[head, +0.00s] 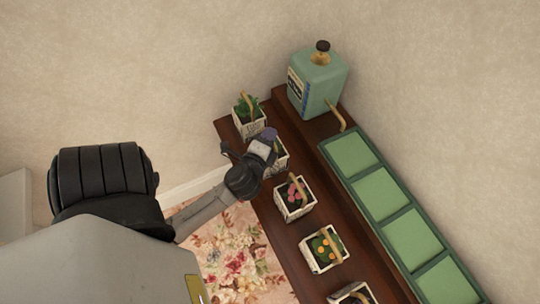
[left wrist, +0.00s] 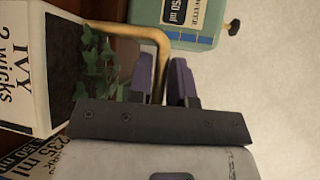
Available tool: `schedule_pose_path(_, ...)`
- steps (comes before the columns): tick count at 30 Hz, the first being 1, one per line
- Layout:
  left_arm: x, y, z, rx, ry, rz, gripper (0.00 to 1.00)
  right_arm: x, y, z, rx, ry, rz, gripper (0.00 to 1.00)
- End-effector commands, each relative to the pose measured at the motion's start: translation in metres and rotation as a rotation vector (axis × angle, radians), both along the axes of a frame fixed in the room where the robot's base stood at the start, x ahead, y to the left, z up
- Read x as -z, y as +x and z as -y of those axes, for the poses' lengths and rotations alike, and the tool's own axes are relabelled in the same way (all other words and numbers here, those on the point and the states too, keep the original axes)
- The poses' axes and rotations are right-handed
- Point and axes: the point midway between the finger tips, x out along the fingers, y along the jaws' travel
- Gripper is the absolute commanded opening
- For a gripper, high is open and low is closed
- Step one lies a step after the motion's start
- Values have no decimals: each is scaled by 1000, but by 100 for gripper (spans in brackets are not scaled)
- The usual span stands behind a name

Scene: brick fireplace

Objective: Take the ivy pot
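The ivy pot is a white, printed square pot (left wrist: 15,70) with green leaves and a gold hoop handle (left wrist: 158,42); its label reads "IVY 2 wicks" in the left wrist view. My left gripper (left wrist: 163,78) has its two purple fingers close together, one on each side of the handle, and looks shut on it. In the head view my left gripper (head: 268,136) covers much of the ivy pot (head: 281,157), second from the back in the row. I cannot tell whether the pot touches the shelf. My right gripper is not in view.
A pot with green leaves (head: 247,128) stands just behind. Pots with pink flowers (head: 294,206) and orange flowers (head: 325,258) stand nearer on the dark wooden shelf (head: 288,232). A green jug (head: 318,82) and a green divided tray (head: 381,187) occupy the higher step by the wall.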

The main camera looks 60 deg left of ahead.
Motion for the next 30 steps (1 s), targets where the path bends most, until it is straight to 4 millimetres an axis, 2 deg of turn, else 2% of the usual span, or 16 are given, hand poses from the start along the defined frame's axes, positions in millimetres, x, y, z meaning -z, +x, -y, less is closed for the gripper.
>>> schedule_pose_path(10,1,4,-4,-1,0,0,19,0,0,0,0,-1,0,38)
schedule_pose_path(16,1,4,-4,-1,0,0,1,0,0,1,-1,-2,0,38)
schedule_pose_path(17,1,4,-4,-1,0,0,0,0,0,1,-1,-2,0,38)
schedule_pose_path(30,-1,4,-4,-1,2,2,0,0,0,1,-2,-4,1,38)
